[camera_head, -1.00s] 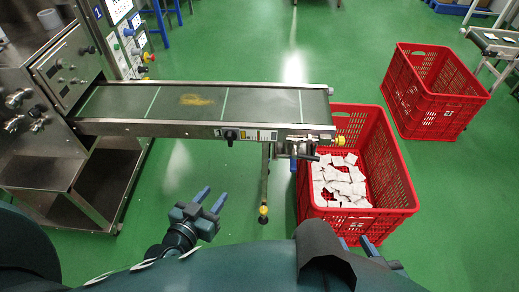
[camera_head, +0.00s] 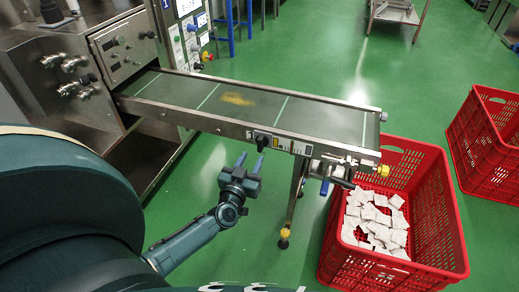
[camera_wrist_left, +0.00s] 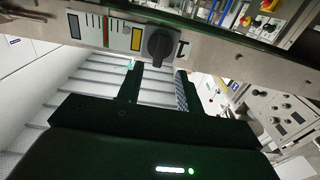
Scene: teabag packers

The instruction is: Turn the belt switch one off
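The belt switch is a black rotary knob (camera_head: 263,141) on the near side rail of the conveyor (camera_head: 330,115), beside a row of coloured labels. In the left wrist view the knob (camera_wrist_left: 159,43) is large, just ahead of and between my fingertips. My left gripper (camera_head: 250,161) is open and empty, a little below and in front of the knob. Its two fingers also show in the left wrist view (camera_wrist_left: 160,78), apart, with a gap between them and the knob. My right gripper is not in view.
A red crate (camera_head: 448,235) with several white teabag packets (camera_head: 376,225) stands under the conveyor's right end. Another red crate (camera_head: 490,150) is at the right. A steel machine (camera_head: 85,70) with knobs is at the left. Green floor (camera_head: 400,75) is clear behind.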

